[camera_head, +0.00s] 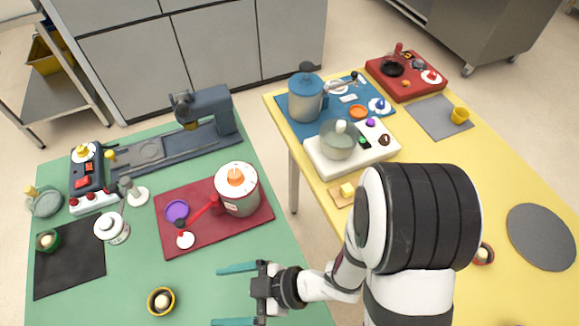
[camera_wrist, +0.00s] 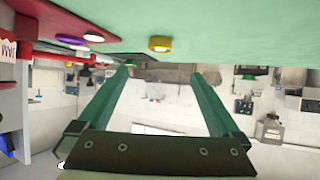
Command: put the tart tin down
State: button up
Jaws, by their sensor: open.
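A small round yellow tin (camera_head: 161,301) with a pale filling sits on the green table, near its front edge. It looks like the tart tin and also shows in the wrist view (camera_wrist: 160,45), where the picture is upside down. My gripper (camera_head: 234,295) is open, with its two green fingers spread apart and nothing between them. It is to the right of the yellow tin, apart from it, and points towards it. In the wrist view the tin lies beyond the fingertips (camera_wrist: 162,71). Similar small tins, one green (camera_head: 48,242) and one reddish (camera_head: 483,254), stand on the two tables.
A red mat (camera_head: 242,224) with a pot (camera_head: 237,195), a purple ring and a red-handled tool lies behind my gripper. A black mat (camera_head: 70,272) is at the left. The green table (camera_head: 110,308) is clear around the yellow tin. A yellow table (camera_head: 500,200) stands right.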

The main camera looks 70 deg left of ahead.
send_near(155, 302)
jog(key=x, duration=0.5)
jog(key=shift+s+f, duration=0.15)
jog(key=shift+s, duration=0.05)
jog(key=c, duration=1.5)
